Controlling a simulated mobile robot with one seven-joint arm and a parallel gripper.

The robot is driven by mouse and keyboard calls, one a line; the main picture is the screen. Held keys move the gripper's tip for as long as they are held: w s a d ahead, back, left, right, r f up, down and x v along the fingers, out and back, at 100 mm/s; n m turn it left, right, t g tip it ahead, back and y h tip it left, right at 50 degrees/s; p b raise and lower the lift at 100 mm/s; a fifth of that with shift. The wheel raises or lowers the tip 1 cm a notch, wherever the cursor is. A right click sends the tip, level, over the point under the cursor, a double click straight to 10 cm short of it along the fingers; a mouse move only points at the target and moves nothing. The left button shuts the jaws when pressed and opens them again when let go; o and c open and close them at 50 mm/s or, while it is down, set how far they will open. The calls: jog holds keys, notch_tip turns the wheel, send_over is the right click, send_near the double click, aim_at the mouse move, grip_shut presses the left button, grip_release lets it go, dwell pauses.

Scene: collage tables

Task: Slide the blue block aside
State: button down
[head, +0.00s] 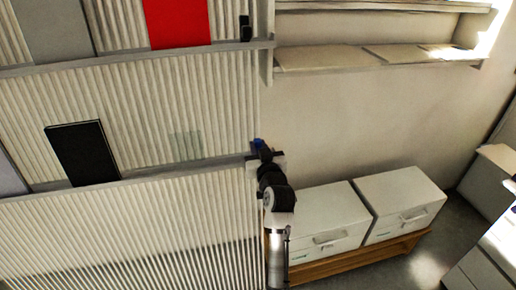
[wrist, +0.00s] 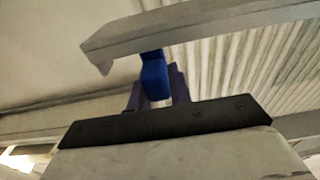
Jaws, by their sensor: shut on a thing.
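The blue block (head: 258,142) shows as a small blue patch at the right end of the lower ledge in the head view. It shows larger in the wrist view (wrist: 154,74), upright between the two dark fingers. My gripper (head: 260,149) is at that end of the ledge, shut on the block; its fingers also show in the wrist view (wrist: 156,95). The fingers and wrist hide part of the block in the head view. I cannot tell whether the block touches the ledge.
The lower ledge (head: 215,164) runs left along a ribbed wall, with a black panel (head: 83,153) leaning on it. An upper ledge (head: 150,56) holds a red panel (head: 178,22) and a small black object (head: 246,29). White boxes (head: 330,215) stand on a wooden bench at right.

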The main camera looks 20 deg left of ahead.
jog(key=w+d+b, duration=0.2)
jog(key=d, duration=0.1)
jog(key=shift+f, duration=0.1)
jog(key=shift+d, duration=0.1)
jog(key=c, duration=1.3)
grip_release()
jog(key=shift+w+d, duration=0.1)
jog(key=shift+w, duration=0.05)
jog(key=b+v, duration=0.3)
jog(key=v, duration=1.1)
